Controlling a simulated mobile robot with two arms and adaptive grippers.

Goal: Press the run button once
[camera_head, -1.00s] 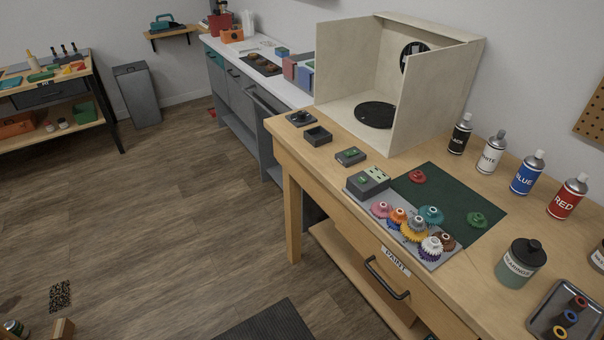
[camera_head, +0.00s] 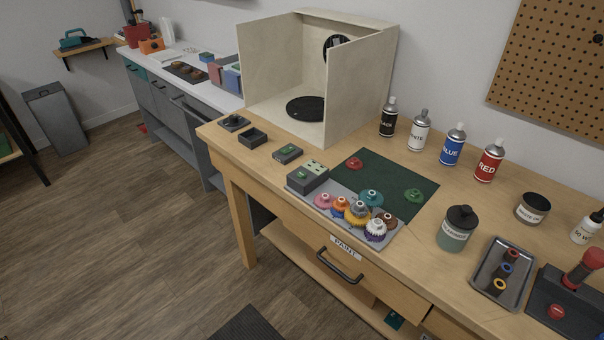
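A grey control box (camera_head: 308,178) with a green button on its front part and small light-coloured pads on top stands at the left end of a grey plate carrying several coloured gears (camera_head: 357,211). A smaller flat grey box (camera_head: 287,154) with a green top piece lies on the bench just behind and left of it. Their lettering is too small to read, so I cannot tell which holds the run button. A red knob-like piece (camera_head: 354,163) and a green one (camera_head: 414,195) sit on the dark green mat. Neither of my grippers is in view.
An open paint booth (camera_head: 268,75) with a black turntable (camera_head: 307,108) stands at the back. Spray cans (camera_head: 452,147) line the bench's wall side. A jar (camera_head: 457,229), a tray (camera_head: 484,287) and a red-handled device (camera_head: 582,268) stand at the right.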

